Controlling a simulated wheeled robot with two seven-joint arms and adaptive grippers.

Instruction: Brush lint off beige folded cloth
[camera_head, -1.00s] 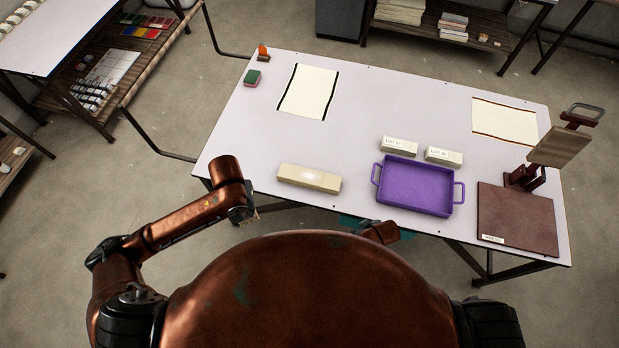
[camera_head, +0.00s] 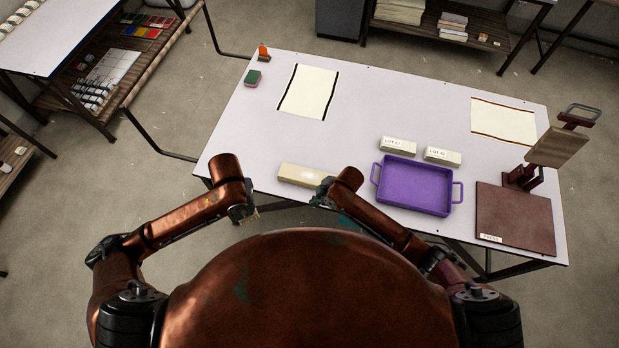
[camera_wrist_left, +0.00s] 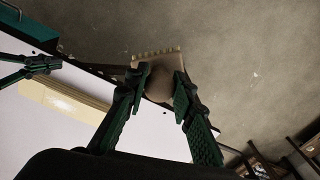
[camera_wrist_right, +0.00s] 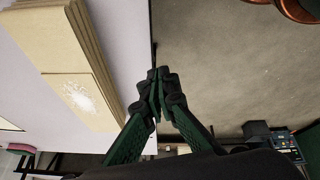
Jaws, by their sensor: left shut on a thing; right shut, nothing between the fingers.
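The beige folded cloth (camera_head: 293,174) lies near the table's front edge, its right end partly behind my right arm. In the right wrist view the cloth (camera_wrist_right: 60,55) shows stacked layers and a white lint patch (camera_wrist_right: 82,97) on top. My left gripper (camera_head: 246,213), in front of the table edge left of the cloth, is shut on a brush (camera_wrist_left: 160,80) with a tan bristle end. My right gripper (camera_head: 320,199) is shut and empty beside the cloth, just off the table edge; it also shows in the left wrist view (camera_wrist_left: 42,62).
A purple tray (camera_head: 418,184) stands right of the cloth, with two labelled blocks (camera_head: 398,145) behind it. A brown press (camera_head: 515,215) stands at the right. Flat cream cloths (camera_head: 308,92) and a green-pink sponge (camera_head: 253,77) lie farther back. The table middle is clear.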

